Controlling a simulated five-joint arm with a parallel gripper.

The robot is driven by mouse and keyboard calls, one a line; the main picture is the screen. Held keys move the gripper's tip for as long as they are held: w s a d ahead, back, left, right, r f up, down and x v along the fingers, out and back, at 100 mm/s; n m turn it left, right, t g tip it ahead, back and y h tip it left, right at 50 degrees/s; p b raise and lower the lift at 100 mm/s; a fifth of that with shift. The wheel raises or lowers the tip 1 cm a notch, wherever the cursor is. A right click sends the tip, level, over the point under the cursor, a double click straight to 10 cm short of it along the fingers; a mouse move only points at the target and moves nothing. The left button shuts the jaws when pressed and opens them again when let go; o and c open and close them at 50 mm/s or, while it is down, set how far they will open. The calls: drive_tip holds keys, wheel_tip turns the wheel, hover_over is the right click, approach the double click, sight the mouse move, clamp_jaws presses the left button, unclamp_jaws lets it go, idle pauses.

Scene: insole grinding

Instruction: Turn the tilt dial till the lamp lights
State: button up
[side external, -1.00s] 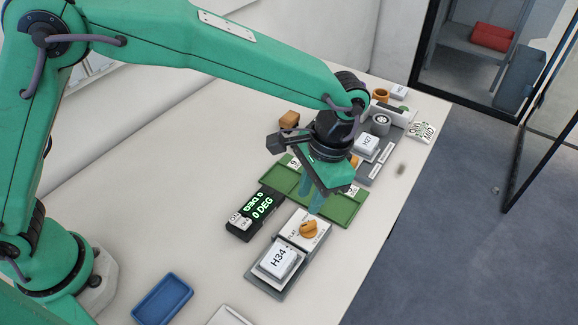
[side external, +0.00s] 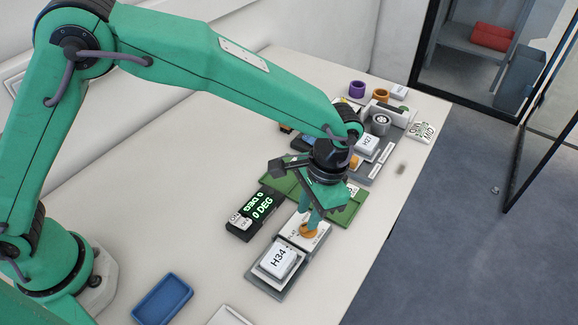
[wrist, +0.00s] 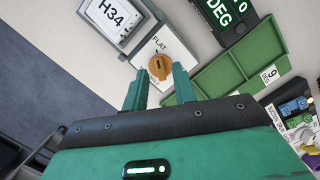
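The tilt dial is an orange round knob (side external: 308,230) on a white plate marked FLAT; it also shows in the wrist view (wrist: 160,67), with a dark line across it. My gripper (side external: 309,219) is low over the dial, pointing down. In the wrist view my gripper (wrist: 159,71) has its two green fingers apart, with the dial between and just beyond their tips and a gap on each side. A black display (side external: 257,212) beside the plate reads 0 DEG in green. I cannot make out a lit lamp.
A block marked H34 (side external: 279,261) sits in a grey holder in front of the dial. A green tray (side external: 343,213) lies behind it. A blue tray (side external: 162,299) is at the front left. Blocks, rings and fixtures crowd the far end. The left table is clear.

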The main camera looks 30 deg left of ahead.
drive_tip(key=shift+w+d, duration=0.2)
idle(0.4)
drive_tip(key=shift+f, duration=1.65)
idle(0.8)
drive_tip(key=shift+r, duration=0.1)
idle(0.4)
drive_tip(key=shift+c, duration=0.2)
clamp_jaws()
drive_tip(key=shift+o, duration=0.2)
unclamp_jaws()
drive_tip(key=shift+r, duration=0.1)
drive_tip(key=shift+r, duration=3.45)
